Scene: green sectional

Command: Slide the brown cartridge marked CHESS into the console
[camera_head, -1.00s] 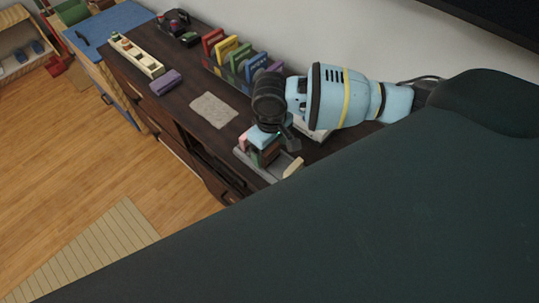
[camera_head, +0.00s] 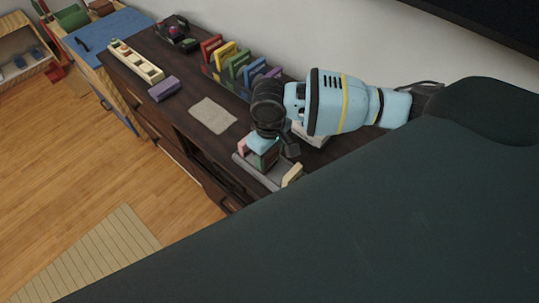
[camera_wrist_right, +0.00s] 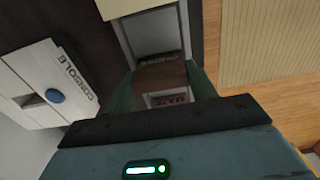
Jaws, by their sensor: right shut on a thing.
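My right gripper (camera_head: 266,146) is shut on the brown cartridge (camera_wrist_right: 160,73) over the grey tray. In the right wrist view its fingers (camera_wrist_right: 160,90) stand on both sides of the cartridge, whose lettering is small and dim. A pale label with red print shows just below the brown face; I cannot tell which piece it belongs to. The white console (camera_wrist_right: 52,85), with its name and a blue button, lies to the left in the wrist view, apart from the cartridge. In the head view the console (camera_head: 310,137) is mostly hidden behind my right arm. My left gripper is out of view.
The grey tray (camera_head: 250,171) stands near the dark cabinet's front edge, with a cream piece (camera_head: 292,175) at its end. A rack of coloured cartridges (camera_head: 238,72) stands along the wall. A grey mat (camera_head: 213,115) and a purple block (camera_head: 163,89) lie farther left.

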